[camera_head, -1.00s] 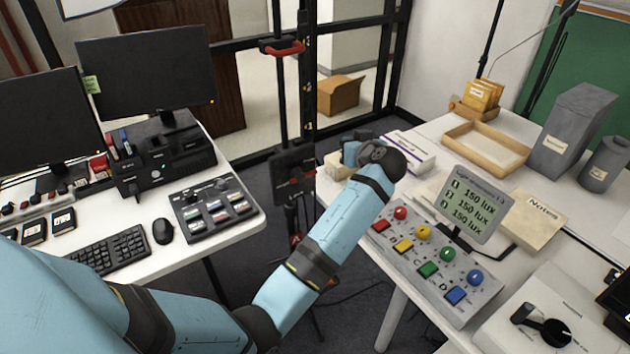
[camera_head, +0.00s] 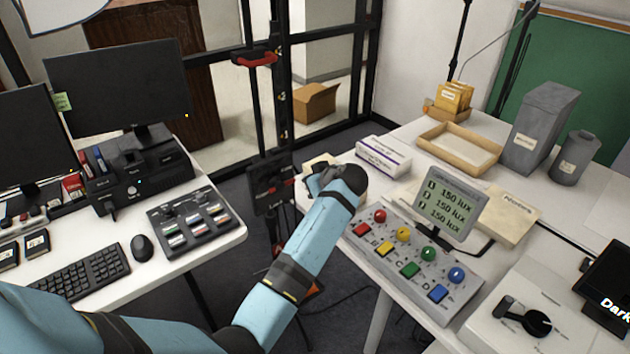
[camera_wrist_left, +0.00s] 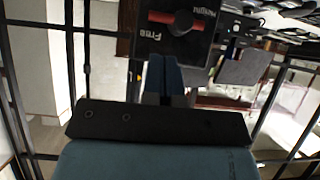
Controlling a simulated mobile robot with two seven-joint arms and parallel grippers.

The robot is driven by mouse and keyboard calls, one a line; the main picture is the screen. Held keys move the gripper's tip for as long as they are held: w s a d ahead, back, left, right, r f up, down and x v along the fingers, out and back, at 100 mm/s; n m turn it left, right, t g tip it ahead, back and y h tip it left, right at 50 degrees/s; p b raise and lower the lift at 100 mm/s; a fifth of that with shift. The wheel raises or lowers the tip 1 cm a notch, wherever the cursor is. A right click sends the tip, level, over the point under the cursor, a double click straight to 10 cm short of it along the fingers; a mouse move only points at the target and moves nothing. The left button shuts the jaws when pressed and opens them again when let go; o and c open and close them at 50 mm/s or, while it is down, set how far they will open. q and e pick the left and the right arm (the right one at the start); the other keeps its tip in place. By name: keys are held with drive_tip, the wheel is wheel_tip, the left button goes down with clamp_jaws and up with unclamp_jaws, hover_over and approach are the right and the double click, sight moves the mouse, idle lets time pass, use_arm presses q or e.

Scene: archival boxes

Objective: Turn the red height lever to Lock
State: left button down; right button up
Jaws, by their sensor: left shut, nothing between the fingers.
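The red height lever (camera_wrist_left: 168,18) lies crosswise on a black panel (camera_wrist_left: 193,48) at the top of the left wrist view. The lettering "Free" shows upside down beside its left end; a second label at its right is hard to read. In the head view the black lever box (camera_head: 262,200) hangs on the dark stand, with a little red visible. My left gripper (camera_wrist_left: 164,66) is shut and empty, its blue fingers just below the panel in the wrist view. In the head view the left gripper (camera_head: 316,180) is right of the box. Contact with the lever cannot be told.
The left desk holds a control panel (camera_head: 188,222), mouse (camera_head: 142,247) and keyboard (camera_head: 78,272). The right table holds a button console (camera_head: 400,262), display (camera_head: 452,205) and white box (camera_head: 382,155). A red handle (camera_head: 256,60) sits high on the stand. Floor shows between desks.

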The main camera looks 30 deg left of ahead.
sight(291, 182)
use_arm(q)
drive_tip(key=x, duration=0.9)
drive_tip(key=shift+w+a+f+p, duration=0.1)
drive_tip(key=shift+a+f+p, duration=0.05)
drive_tip(key=shift+a+p, duration=0.15)
use_arm(e)
drive_tip(key=shift+r, duration=0.2)
